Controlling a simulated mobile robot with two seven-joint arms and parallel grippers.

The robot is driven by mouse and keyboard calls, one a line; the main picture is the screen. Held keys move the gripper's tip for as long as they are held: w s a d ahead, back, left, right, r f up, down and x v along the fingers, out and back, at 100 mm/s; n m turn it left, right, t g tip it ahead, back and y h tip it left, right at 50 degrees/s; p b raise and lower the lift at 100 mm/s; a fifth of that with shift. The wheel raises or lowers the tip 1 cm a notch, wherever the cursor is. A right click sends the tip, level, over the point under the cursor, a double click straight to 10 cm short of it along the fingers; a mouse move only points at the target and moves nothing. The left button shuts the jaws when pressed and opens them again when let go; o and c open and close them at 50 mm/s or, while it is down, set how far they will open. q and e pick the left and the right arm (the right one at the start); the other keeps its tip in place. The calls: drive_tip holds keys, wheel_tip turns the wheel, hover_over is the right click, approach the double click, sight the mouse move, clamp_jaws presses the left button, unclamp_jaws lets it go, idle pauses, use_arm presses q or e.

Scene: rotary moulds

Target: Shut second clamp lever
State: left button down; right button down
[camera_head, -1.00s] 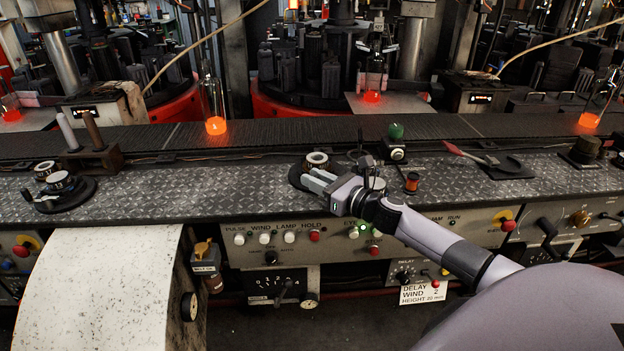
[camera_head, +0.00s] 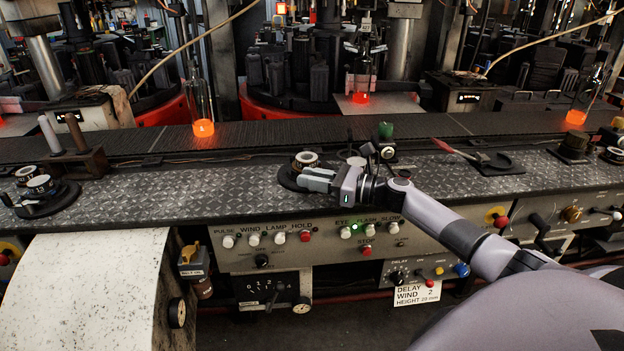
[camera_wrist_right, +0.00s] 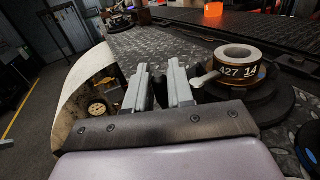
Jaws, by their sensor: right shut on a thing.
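A numbered ring clamp (camera_head: 305,160) sits on a round black base on the patterned metal deck. In the wrist view the ring (camera_wrist_right: 247,62) shows white figures on a dark band. A short grey clamp lever (camera_wrist_right: 207,78) reaches from the ring's left side towards my right gripper. My right gripper (camera_head: 318,179) is just in front of the ring, low over the deck. In the wrist view its two fingers (camera_wrist_right: 158,88) are close together, with the lever at the right finger. What lies between the fingers is hard to see. My left gripper is not in view.
A green knob (camera_head: 385,131) and a red-handled lever (camera_head: 450,149) stand behind my arm. Glowing bottles (camera_head: 203,126) stand on the dark conveyor behind the deck.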

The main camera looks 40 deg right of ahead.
drive_tip(key=c, duration=1.1)
unclamp_jaws()
drive_tip(key=shift+c, duration=0.2)
drive_tip(key=v, duration=0.7)
drive_tip(key=shift+b, duration=0.45)
